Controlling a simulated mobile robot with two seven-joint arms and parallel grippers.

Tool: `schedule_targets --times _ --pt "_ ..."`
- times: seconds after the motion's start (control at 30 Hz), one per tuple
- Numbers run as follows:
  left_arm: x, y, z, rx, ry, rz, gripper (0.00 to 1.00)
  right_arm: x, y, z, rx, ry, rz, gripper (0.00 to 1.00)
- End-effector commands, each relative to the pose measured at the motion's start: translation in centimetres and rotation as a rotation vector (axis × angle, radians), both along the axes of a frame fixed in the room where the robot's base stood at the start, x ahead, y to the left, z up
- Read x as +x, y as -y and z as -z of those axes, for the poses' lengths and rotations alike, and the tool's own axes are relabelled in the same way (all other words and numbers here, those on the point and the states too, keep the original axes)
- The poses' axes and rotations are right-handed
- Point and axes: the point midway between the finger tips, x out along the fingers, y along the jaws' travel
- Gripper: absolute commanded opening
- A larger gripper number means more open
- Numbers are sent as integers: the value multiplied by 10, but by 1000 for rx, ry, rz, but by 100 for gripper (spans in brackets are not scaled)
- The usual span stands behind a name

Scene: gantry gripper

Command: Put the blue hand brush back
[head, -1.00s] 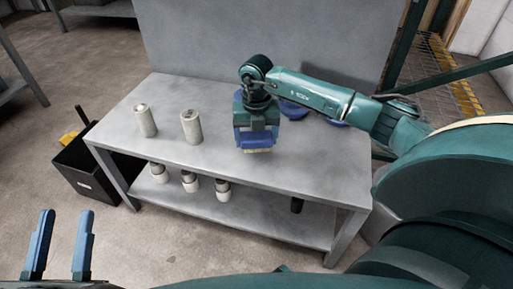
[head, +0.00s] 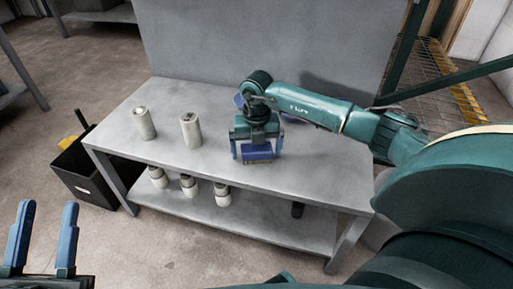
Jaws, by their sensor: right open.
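The gripper body hides the back of the brush. My left gripper (head: 43,240) is open and empty at the lower left, away from the bench.
Two pale cylinders (head: 191,130) stand on the bench's left half. Blue items (head: 292,118) lie partly hidden behind my right arm. Several white-and-dark containers (head: 189,186) stand on the lower shelf (head: 265,225). A black bin (head: 85,175) stands left of the bench.

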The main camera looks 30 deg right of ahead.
Motion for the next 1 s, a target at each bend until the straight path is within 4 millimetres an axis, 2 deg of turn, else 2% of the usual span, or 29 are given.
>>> schedule_targets --times 0.13,0.23,0.3,0.47,0.57,0.7,0.83,1.0 --pt "0 0 -1 -1 0 0 36 0 0 -3 0 1 0 99" --pt "1 0 -6 -2 -10 1 36 1 0 -15 0 2 1 99" --pt "-3 1 9 -11 -102 0 36 1 0 -28 -1 3 1 99" --pt "-10 4 28 -23 -255 -3 36 1 0 -65 0 3 -1 99" --pt "-13 4 35 -17 -303 -12 36 0 0 -86 0 2 -1 99" --pt "-12 2 34 11 -291 -30 36 0 1 -108 -1 2 1 99" --pt "-11 1 35 25 -291 -39 36 0 0 -120 0 1 1 99" --pt "-11 0 36 34 -288 -43 36 0 0 -124 0 0 0 99"
